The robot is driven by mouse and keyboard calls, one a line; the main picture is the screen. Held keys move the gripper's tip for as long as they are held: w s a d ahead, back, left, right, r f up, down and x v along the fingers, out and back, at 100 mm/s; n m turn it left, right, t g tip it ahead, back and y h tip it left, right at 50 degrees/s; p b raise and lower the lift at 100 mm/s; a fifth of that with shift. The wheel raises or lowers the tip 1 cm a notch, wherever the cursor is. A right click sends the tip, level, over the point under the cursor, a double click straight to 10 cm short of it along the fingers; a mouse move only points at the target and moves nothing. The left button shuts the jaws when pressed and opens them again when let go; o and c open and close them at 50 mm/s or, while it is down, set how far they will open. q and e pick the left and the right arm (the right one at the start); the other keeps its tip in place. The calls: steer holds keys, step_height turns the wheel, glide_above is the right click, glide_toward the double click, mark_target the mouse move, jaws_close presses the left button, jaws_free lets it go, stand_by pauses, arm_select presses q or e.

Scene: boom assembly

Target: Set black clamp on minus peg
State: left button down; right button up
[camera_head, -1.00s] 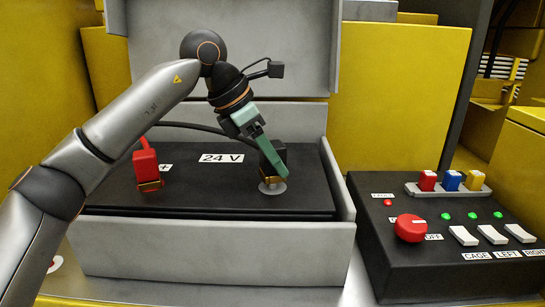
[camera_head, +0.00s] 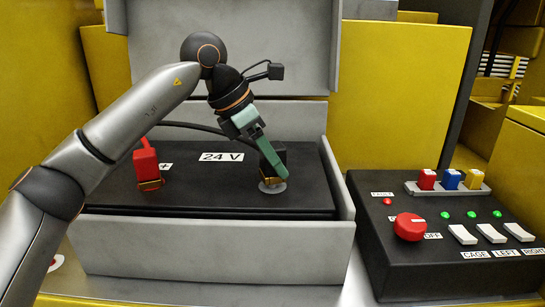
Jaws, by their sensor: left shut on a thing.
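My left gripper (camera_head: 266,158) reaches down from the upper left, its green fingers shut on the black clamp (camera_head: 280,151). The clamp sits at the right end of the black battery top, at a small copper-coloured peg (camera_head: 270,181) with a pale round base. The fingers hide part of the clamp, so I cannot tell whether it is fully seated on the peg. The red clamp (camera_head: 146,164) stands on the plus peg at the left. My right gripper is not in view.
The battery (camera_head: 200,187) with its 24 V label lies in an open grey box (camera_head: 215,250), lid raised behind. To the right is a black control panel (camera_head: 440,270) with a red knob (camera_head: 410,227), switches, green lights and a red fault light. Yellow walls stand behind.

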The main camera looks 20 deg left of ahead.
arm_select(q)
steer(key=shift+f+b, duration=0.55)
steer(key=shift+f, duration=0.25)
stand_by(0.6)
steer(key=shift+c, duration=1)
jaws_free()
steer(key=shift+f, duration=0.1)
steer(key=v, duration=1.2)
steer(key=shift+a+r, duration=0.15)
steer(key=shift+r, duration=0.15)
steer(key=shift+s, duration=0.1)
